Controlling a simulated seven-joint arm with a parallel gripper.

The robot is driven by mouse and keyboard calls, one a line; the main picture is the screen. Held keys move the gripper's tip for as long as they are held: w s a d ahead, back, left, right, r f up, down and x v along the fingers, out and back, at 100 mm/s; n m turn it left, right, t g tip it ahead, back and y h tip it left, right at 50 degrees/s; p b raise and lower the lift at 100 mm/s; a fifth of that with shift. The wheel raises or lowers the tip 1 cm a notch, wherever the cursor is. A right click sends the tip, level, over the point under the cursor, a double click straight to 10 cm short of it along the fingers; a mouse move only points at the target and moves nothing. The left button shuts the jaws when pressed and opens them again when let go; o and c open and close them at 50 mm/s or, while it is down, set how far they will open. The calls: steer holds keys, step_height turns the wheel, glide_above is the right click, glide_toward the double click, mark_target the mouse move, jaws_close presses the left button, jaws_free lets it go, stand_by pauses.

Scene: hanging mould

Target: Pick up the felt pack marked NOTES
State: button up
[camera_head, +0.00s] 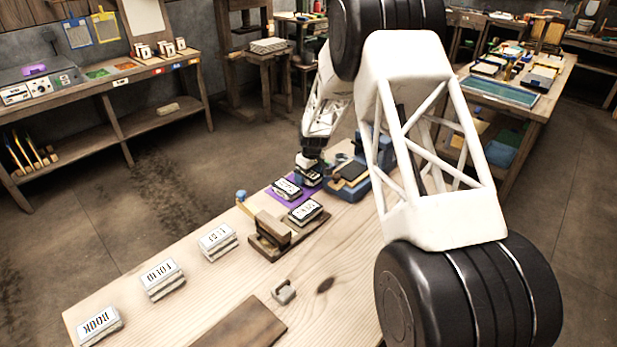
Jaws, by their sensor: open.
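Two dark packs with white labels sit near the far end of the wooden workbench. One dark pack (287,188) lies on a purple mat (274,198); the other dark pack (306,211) is on a brown wooden board. Their lettering is too small to read surely, so I cannot tell which one is marked NOTES. My gripper (310,165) is open, low over the bench's far end, just beyond the purple mat. Dark and pale parts lie around its fingertips, and I cannot tell whether it touches anything.
Pale packs marked BOOK (99,325), FOLIO (162,278) and one hard to read (217,240) line the bench's left edge. A wooden block (272,230) stands beside the second dark pack. A blue fixture (349,181) is right of my gripper. My arm hides the bench's right side.

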steer(key=shift+c, duration=0.4)
steer(key=c, duration=1)
